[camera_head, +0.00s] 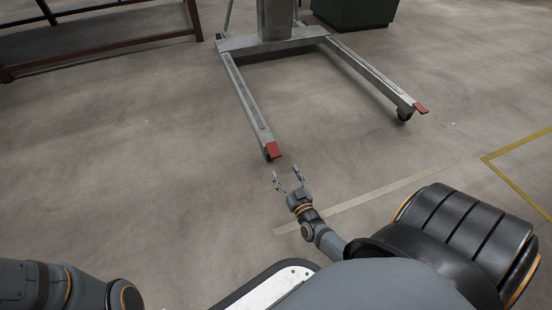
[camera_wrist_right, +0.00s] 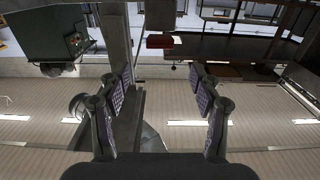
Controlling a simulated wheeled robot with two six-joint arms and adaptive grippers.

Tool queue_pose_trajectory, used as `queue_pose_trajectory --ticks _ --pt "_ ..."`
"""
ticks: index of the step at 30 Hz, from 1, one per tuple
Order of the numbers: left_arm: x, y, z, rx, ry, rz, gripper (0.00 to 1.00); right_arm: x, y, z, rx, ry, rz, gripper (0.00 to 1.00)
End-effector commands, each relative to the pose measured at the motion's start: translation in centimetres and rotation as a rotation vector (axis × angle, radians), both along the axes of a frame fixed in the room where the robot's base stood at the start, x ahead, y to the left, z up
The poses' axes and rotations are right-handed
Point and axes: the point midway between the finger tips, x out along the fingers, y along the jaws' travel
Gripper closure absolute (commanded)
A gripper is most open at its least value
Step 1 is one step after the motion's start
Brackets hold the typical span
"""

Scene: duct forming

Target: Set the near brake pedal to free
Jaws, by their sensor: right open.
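The near brake pedal (camera_head: 274,150) is a small red plate at the front end of the left leg of a grey wheeled lift frame. It also shows in the right wrist view as a red block (camera_wrist_right: 160,41), beyond my fingertips. My right gripper (camera_head: 287,175) is open and empty, just in front of this pedal and apart from it. In the right wrist view my right gripper (camera_wrist_right: 161,75) has its two padded fingers spread wide. The exact tilt of the pedal is hard to tell. Only links of my left arm show at bottom left.
The right leg of the lift frame (camera_head: 370,72) carries another red pedal (camera_head: 421,108) above a caster. A brown metal rack (camera_head: 100,48) stands at upper left and a dark green cabinet (camera_head: 352,12) at the top. The floor around my right gripper is clear, with yellow lines (camera_head: 518,145).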

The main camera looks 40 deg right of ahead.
Motion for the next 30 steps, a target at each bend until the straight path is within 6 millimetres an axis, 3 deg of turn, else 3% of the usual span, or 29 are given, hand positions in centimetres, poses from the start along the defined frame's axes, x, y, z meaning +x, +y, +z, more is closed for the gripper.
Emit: queue_pose_trajectory --ticks 5,12,18,29,30 --pt "-0.4 0.1 -0.5 -0.002 -0.011 -0.007 0.6 1.6 -0.4 -0.2 -0.001 -0.003 0.0 0.36" --pt "-0.7 0.1 -3.1 -0.004 -0.016 -0.011 0.6 6.6 -1.6 -0.4 0.0 -0.002 0.0 0.36" --pt "-0.7 0.1 -4.4 -0.004 -0.015 -0.009 0.6 9.4 -2.3 -0.2 -0.001 0.0 0.0 0.36" --pt "-0.7 0.1 -4.5 -0.004 -0.016 -0.008 0.6 10.2 -2.5 0.1 0.0 0.003 0.0 0.36" --pt "-0.7 0.1 -4.5 -0.004 -0.016 -0.008 0.6 10.2 -2.5 0.1 0.0 0.003 0.0 0.4"
